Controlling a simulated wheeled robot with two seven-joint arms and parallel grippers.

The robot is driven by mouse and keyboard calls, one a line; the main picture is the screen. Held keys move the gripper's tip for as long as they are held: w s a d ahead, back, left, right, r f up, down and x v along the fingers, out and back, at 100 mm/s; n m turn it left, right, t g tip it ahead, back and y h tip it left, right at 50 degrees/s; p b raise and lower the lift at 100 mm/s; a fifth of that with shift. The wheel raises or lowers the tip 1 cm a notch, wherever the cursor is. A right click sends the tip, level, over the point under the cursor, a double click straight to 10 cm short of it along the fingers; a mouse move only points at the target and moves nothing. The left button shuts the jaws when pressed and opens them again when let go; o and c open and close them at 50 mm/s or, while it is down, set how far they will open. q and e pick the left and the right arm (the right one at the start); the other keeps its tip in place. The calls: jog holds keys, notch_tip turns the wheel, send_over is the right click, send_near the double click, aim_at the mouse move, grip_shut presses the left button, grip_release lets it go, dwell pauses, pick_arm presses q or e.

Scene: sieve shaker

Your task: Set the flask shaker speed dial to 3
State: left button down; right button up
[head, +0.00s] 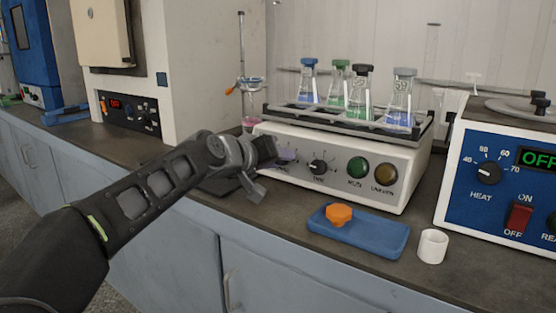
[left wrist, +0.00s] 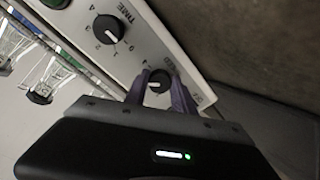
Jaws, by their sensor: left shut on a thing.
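The flask shaker (head: 410,185) is a white box on the bench with flasks on top. My left gripper (head: 284,155) is at the left end of its front panel, with purple fingertips. In the left wrist view, the left gripper (left wrist: 160,91) is shut on the black speed dial (left wrist: 157,86), one finger on each side. The dial's number marks are partly hidden by the fingers, and I cannot read its setting. The time dial (head: 318,167) is just to the right in the head view and also shows in the left wrist view (left wrist: 107,29). My right gripper is not in view.
Flasks with blue, green and dark stoppers (head: 361,92) stand in the shaker's rack. A blue tray (head: 375,237) with an orange knob (head: 339,213) lies in front, beside a white cup (head: 432,247). A blue heater unit (head: 475,210) stands at the right.

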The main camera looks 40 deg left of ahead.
pick_arm(q)
jog(key=c, duration=1.1)
grip_release()
jog(key=shift+o, duration=0.2)
jog(key=shift+s+r, duration=0.2)
jog(key=shift+s, duration=0.25)
jog(key=p+v, duration=0.1)
jog(key=v, duration=0.5)
jog(key=shift+s+p, duration=0.1)
jog(key=shift+p, duration=0.25)
jog(key=shift+s+r, duration=0.1)
jog(key=shift+s, duration=0.25)
